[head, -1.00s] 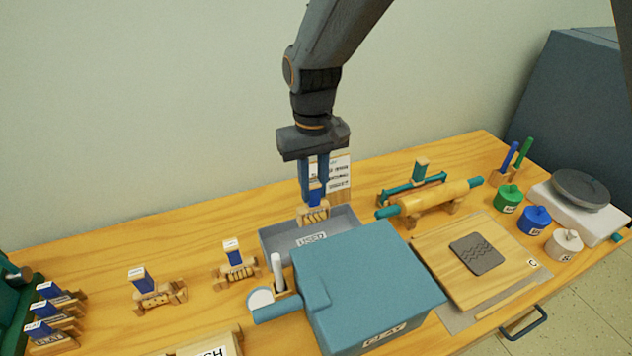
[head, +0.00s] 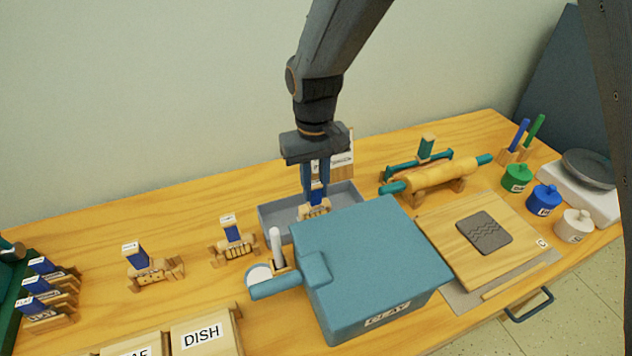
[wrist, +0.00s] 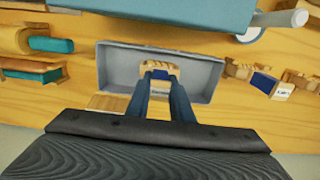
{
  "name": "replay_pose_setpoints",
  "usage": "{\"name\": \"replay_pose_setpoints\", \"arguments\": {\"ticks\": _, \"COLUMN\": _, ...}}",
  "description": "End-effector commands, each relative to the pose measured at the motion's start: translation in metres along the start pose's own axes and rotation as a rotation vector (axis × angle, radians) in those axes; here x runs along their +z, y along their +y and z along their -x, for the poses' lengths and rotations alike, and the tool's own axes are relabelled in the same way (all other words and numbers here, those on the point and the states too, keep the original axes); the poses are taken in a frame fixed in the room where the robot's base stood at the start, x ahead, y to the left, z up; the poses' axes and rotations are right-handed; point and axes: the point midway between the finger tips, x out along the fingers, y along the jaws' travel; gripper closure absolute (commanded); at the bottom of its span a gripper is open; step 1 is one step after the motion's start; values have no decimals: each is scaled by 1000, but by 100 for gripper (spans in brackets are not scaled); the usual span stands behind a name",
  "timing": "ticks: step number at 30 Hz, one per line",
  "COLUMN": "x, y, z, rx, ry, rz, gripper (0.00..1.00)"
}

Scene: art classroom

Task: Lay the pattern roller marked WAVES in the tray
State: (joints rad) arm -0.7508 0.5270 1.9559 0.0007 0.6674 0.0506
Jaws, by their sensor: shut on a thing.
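My gripper (head: 315,193) is shut on the blue handle of a pattern roller (head: 313,211). The roller has a wooden frame and a patterned wooden barrel; its marking cannot be read here. The grey tray (head: 349,190) lies below and around it, behind the teal clay box. In the wrist view the roller (wrist: 158,67) shows between the fingertips, inside the outline of the tray (wrist: 208,85). The clay box hides the tray's front part in the head view. I cannot tell whether the roller touches the tray floor.
The teal clay box (head: 365,262) stands close in front of the tray. Other blue-handled rollers (head: 233,243) stand on rests at left. A rolling pin (head: 440,175) and a teal-handled tool (head: 425,150) lie right of the tray. A sign stands behind my gripper.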

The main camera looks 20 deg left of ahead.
Motion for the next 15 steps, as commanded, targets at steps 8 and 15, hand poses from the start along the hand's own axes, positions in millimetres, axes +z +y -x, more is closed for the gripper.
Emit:
{"name": "replay_pose_setpoints", "arguments": {"ticks": 8, "x": 0, "y": 0, "z": -2, "rx": 0, "ry": 1, "rz": 0, "gripper": 100}}
{"name": "replay_pose_setpoints", "arguments": {"ticks": 15, "x": 0, "y": 0, "z": -2, "rx": 0, "ry": 1, "rz": 1, "gripper": 58}}
